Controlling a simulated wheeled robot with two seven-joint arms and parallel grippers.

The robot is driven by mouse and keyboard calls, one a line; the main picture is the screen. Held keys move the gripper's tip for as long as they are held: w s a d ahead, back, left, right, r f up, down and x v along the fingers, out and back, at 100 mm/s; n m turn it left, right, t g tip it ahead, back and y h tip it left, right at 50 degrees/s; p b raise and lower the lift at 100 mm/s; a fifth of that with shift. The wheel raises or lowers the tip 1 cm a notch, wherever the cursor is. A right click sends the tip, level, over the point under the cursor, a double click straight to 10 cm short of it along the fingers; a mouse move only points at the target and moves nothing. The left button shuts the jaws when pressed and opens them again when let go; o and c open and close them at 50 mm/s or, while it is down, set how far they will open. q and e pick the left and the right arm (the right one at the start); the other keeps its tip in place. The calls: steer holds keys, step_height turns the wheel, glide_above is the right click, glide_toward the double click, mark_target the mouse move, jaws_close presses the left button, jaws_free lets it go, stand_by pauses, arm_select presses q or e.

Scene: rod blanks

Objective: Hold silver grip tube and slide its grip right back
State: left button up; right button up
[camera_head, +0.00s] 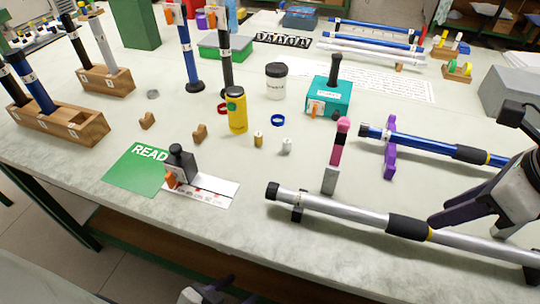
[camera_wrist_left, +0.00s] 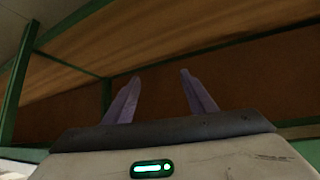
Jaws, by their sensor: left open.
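The silver grip tube (camera_head: 345,210) lies at the front right of the bench in the head view, its left end raised on a small dark support. Its black grip (camera_head: 408,227) sits around the tube's middle, with a yellow band at its right edge. My right gripper (camera_head: 463,229) is over the tube just right of the grip, its dark fingertips spread apart; whether they touch the tube I cannot tell. My left gripper (camera_head: 205,294) is low at the bottom edge, in front of the bench. In the left wrist view its fingers (camera_wrist_left: 158,75) are apart and empty.
A blue tube (camera_head: 400,140) with a black grip lies behind the silver one on a purple stand (camera_head: 390,150). A green READ card (camera_head: 140,168) lies left. The front middle bench is clear.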

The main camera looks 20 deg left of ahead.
arm_select(q)
steer(key=s+d+r+m+g+h, duration=0.2)
steer(key=d+r+m+h, duration=0.3)
steer(key=r+m+h, duration=0.65)
steer(key=s+d+r+m+g+h, duration=0.15)
steer(key=d+r+m+h, duration=0.4)
steer(key=r+m, duration=1.05)
step_height(320, 180, up, 5)
steer(key=m+g+y, duration=0.3)
steer(key=m+y, duration=1.2)
steer(key=m, duration=0.9)
glide_above(271, 188)
steer(key=s+a, duration=0.2)
steer(key=a, duration=0.2)
steer(key=shift+t, duration=0.25)
steer(key=x, duration=1)
steer(key=shift+s+f, duration=0.1)
steer(key=shift+s, duration=0.1)
